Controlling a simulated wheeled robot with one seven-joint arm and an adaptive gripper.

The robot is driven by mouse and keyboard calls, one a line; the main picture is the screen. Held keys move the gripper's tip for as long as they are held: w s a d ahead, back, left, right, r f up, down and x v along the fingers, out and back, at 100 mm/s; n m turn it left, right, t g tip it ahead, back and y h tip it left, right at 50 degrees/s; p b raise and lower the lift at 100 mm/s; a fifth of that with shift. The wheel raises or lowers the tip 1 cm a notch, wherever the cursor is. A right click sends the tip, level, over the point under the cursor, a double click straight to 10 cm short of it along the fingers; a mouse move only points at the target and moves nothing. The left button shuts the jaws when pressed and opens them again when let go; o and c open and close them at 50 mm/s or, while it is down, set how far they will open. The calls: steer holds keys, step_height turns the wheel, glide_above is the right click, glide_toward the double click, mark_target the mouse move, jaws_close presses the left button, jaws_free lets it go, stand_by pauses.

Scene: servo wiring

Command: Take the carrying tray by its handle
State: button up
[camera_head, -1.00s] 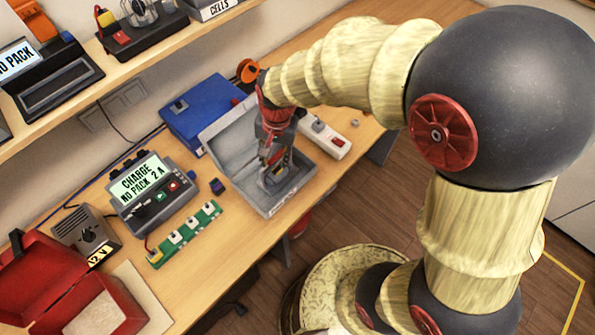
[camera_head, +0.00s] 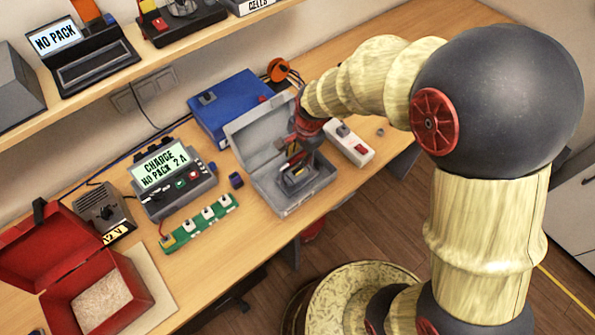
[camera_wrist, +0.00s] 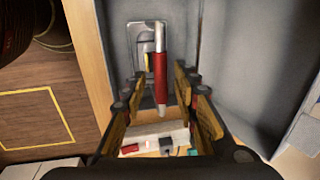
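An open grey case (camera_head: 262,124) stands on the bench, with its lid raised at the back left. A small grey tray-like piece (camera_head: 297,184) lies inside it; I take this for the carrying tray. In the wrist view a grey piece with a yellow part (camera_wrist: 143,38) shows, and a red and silver rod (camera_wrist: 160,78), perhaps the handle, stands in front of it. My gripper (camera_head: 298,160) points down into the case; in the wrist view its fingers (camera_wrist: 154,85) are apart on either side of the rod, with gaps. Contact is not visible.
A white power strip (camera_head: 352,147) lies close to the case's right side, and a blue case (camera_head: 232,98) stands behind. A charger (camera_head: 172,182), a green strip (camera_head: 198,222) and an open red box (camera_head: 50,249) are to the left. The bench's front edge is near.

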steer(key=shift+w+a+f, duration=0.15)
steer(key=shift+w+f, duration=0.05)
steer(key=shift+f, duration=0.8)
steer(key=shift+c, duration=0.4)
jaws_close()
steer(key=shift+r, duration=0.1)
